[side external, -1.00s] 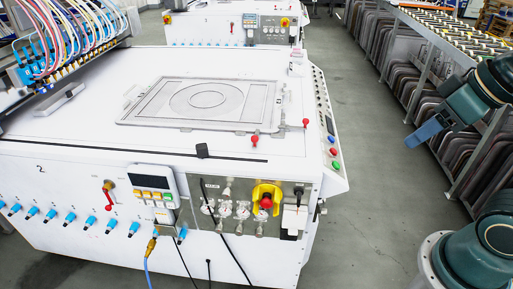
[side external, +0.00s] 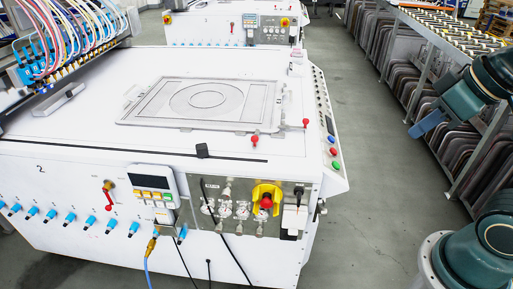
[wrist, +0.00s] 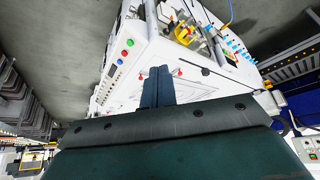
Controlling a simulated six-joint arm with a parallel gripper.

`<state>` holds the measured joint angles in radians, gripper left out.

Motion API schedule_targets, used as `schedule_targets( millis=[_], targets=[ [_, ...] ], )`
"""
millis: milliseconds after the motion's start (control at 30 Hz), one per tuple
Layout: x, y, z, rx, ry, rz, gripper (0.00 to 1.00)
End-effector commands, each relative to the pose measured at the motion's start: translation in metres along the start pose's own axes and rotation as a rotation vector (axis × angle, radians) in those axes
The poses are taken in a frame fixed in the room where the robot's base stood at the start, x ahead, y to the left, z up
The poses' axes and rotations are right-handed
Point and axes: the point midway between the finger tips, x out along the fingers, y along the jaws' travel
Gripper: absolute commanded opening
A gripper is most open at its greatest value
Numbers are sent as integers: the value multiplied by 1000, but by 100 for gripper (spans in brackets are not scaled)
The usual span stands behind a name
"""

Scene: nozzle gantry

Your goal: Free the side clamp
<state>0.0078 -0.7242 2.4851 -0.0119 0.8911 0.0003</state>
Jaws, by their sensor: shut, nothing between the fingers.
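Two red-handled clamps stand on the white machine top by the flat framed mould plate (side external: 128,120). One clamp (side external: 305,123) is to the right of the plate, by the machine's right edge. The other clamp (side external: 254,140) is at the plate's front edge. I cannot tell for sure whether either is latched. My gripper (side external: 413,135) is to the right of the machine, over the aisle, well apart from both clamps. Its blue-grey fingers are together and empty. They also show together in the wrist view (wrist: 157,70), where they hide part of the machine top.
A button panel (side external: 331,140) runs along the machine's right edge. A red knob on a yellow mount (side external: 266,201) is on the front face. Coloured hoses (side external: 75,30) hang at the back left. A rack of panels (side external: 420,90) stands beyond the aisle.

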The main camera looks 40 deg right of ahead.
Motion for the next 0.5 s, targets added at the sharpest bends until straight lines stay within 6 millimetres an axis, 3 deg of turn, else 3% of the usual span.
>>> schedule_targets(
  millis=[500],
  targets=[
    [26, -4, -68, -11, -22, -51, 0]
  ],
)
